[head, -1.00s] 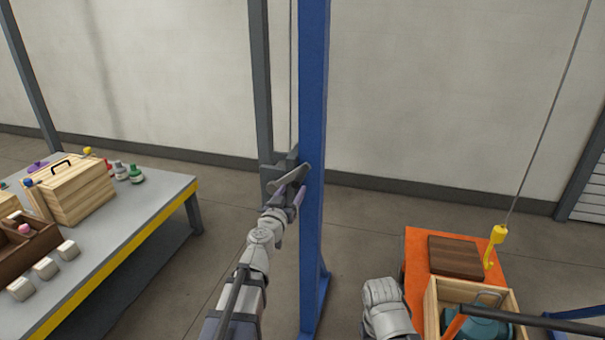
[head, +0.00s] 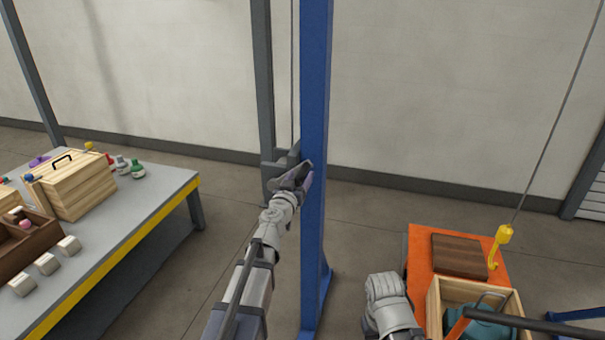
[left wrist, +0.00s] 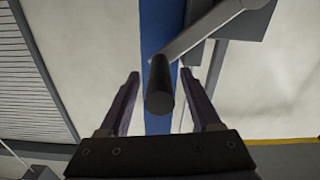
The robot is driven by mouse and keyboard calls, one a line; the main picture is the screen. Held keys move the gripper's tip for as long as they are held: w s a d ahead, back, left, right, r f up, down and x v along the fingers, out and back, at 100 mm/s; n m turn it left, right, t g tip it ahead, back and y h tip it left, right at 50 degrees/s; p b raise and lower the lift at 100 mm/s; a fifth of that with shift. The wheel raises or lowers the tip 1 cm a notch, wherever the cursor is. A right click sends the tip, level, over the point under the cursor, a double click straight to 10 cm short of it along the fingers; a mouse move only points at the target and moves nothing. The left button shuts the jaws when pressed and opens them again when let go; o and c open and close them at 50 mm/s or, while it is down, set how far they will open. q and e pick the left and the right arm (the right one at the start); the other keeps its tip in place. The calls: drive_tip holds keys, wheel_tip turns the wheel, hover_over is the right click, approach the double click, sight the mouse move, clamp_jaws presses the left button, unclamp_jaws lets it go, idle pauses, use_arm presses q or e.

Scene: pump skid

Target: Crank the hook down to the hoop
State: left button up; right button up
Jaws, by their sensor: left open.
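The yellow hook (head: 501,240) hangs on a thin cable at the right of the head view. A grey hoop (head: 491,297) tops a teal body (head: 487,330) in a wooden crate (head: 434,300); the hook appears above it, apart. The winch crank (left wrist: 202,32) is on the blue post (head: 315,120). My left gripper (head: 300,178) is at the crank, open. In the left wrist view, its fingers (left wrist: 165,98) appear on either side of the dark crank grip (left wrist: 159,88), with gaps at both sides. My right gripper is not clearly seen.
A grey table (head: 150,205) with a wooden box (head: 75,188), bottles and blocks stands at the left. Floor is clear between the table and the blue post.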

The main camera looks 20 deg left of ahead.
use_arm(q)
drive_tip(key=w, duration=0.3)
drive_tip(key=shift+d, duration=0.1)
drive_tip(key=shift+s, duration=0.1)
drive_tip(key=shift+c, duration=0.3)
clamp_jaws()
idle(0.9)
